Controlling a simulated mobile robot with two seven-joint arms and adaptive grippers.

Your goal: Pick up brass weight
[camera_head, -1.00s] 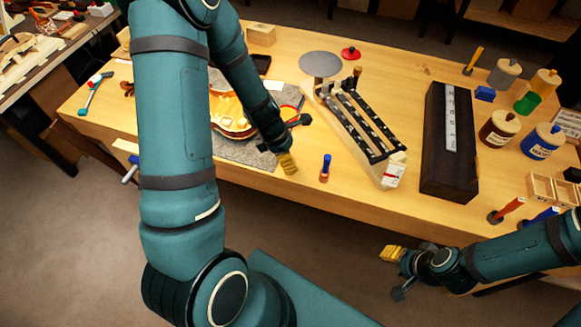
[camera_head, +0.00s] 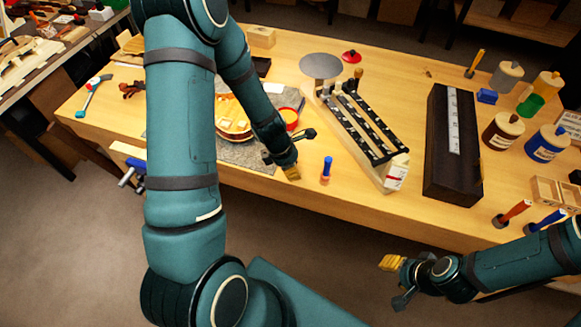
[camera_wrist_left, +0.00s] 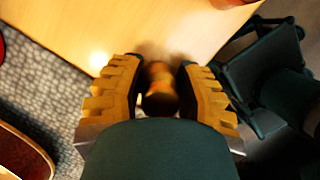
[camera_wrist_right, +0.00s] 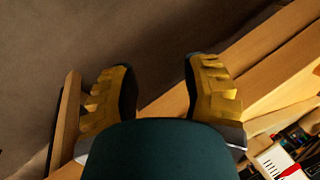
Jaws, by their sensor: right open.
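A brass-coloured, rounded piece (camera_wrist_left: 160,92), probably the brass weight, shows between the fingers of my left gripper (camera_wrist_left: 161,85) in the left wrist view. The fingers are apart on either side of it, and I see no clear contact. In the head view my left gripper (camera_head: 290,172) is low by the front edge of the bench, left of a blue-topped tool. I cannot make out the brass weight there; the gripper and arm may hide it. My right gripper (camera_head: 391,263) is open and empty in front of the bench; it also shows in the right wrist view (camera_wrist_right: 161,85).
The blue-topped tool (camera_head: 326,170) stands close to the left gripper. A violin body (camera_head: 232,125) lies on a grey mat (camera_head: 245,155). A fingerboard jig (camera_head: 375,165) and a dark box (camera_head: 440,170) stand to the right. Several jars line the right side.

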